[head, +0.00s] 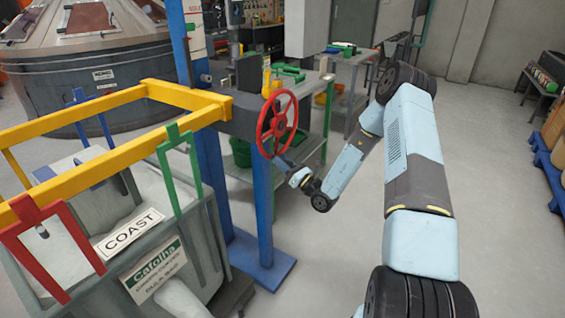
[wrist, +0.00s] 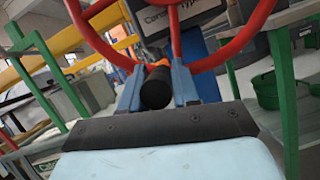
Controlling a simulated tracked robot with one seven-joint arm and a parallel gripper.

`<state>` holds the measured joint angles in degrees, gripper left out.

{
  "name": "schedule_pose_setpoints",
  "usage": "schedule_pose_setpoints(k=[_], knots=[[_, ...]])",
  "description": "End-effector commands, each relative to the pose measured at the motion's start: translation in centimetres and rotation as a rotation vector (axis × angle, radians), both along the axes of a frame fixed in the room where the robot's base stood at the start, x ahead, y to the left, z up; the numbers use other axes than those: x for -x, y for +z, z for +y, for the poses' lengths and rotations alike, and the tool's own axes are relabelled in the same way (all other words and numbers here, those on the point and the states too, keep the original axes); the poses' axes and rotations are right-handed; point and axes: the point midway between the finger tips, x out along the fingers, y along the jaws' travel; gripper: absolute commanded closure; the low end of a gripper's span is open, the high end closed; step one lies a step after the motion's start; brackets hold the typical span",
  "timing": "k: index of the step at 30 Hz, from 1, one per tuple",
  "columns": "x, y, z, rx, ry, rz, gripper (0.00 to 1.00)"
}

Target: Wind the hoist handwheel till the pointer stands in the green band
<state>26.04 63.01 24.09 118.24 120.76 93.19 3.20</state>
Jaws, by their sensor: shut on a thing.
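The red hoist handwheel (head: 277,124) stands upright on the grey housing of the blue post. Its rim and spokes also fill the top of the wrist view (wrist: 228,52). My gripper (head: 284,163) is at the lower part of the wheel. In the wrist view its two blue-grey fingers (wrist: 157,86) stand on either side of a black, round-ended handle (wrist: 156,90), and the jaws are shut on it. An orange part shows just behind the handle. I cannot make out the pointer or the green band in either view.
A yellow rail frame (head: 105,138) and a grey bin labelled COAST (head: 130,235) stand left of the wheel. Green-framed tables (head: 312,150) stand behind it, with a green bucket (wrist: 267,92) on a lower shelf. The floor to the right is largely open, up to a blue pallet (head: 548,172).

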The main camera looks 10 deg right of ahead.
Motion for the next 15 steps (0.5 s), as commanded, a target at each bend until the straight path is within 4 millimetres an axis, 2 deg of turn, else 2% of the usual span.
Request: schedule_pose_setpoints(k=[15], knots=[[-0.51,0.15,-0.63,0.013,-0.01,-0.021,1.0]])
